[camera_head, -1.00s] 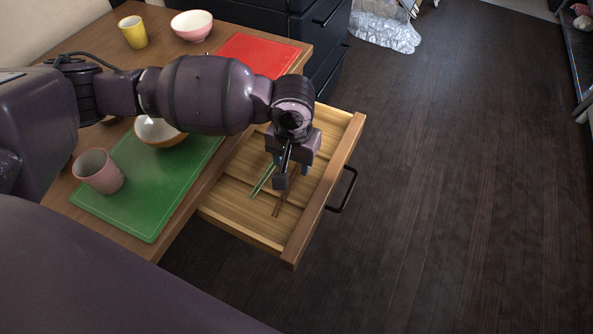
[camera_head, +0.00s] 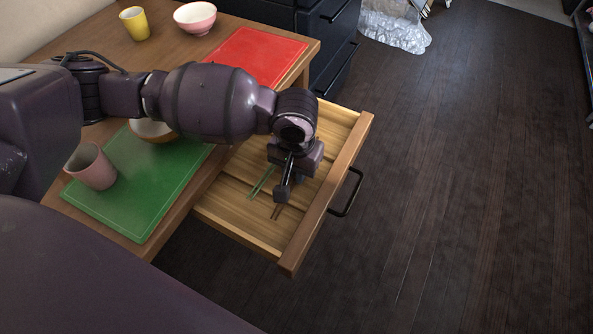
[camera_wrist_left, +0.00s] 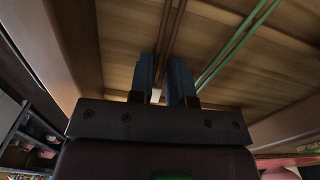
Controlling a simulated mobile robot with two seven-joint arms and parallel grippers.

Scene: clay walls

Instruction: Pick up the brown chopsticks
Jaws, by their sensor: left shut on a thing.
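The brown chopsticks (camera_head: 277,212) lie in the open wooden drawer (camera_head: 235,226); only their near ends show beside my gripper in the head view. In the left wrist view the brown chopsticks (camera_wrist_left: 173,28) run between the fingers. My left gripper (camera_wrist_left: 165,76) is shut on them, low in the drawer. In the head view my left gripper (camera_head: 296,180) hides their middle. Green chopsticks (camera_head: 262,182) lie beside them, to the left in the head view, apart from the fingers. My right gripper is not in view.
The drawer front with its black handle (camera_head: 347,195) is at the right. On the table are a green board (camera_head: 140,205), pink cup (camera_head: 92,168), partly hidden bowl (camera_head: 150,131), red board (camera_head: 262,55), yellow cup (camera_head: 135,24) and pink bowl (camera_head: 195,18). Dark floor lies open at right.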

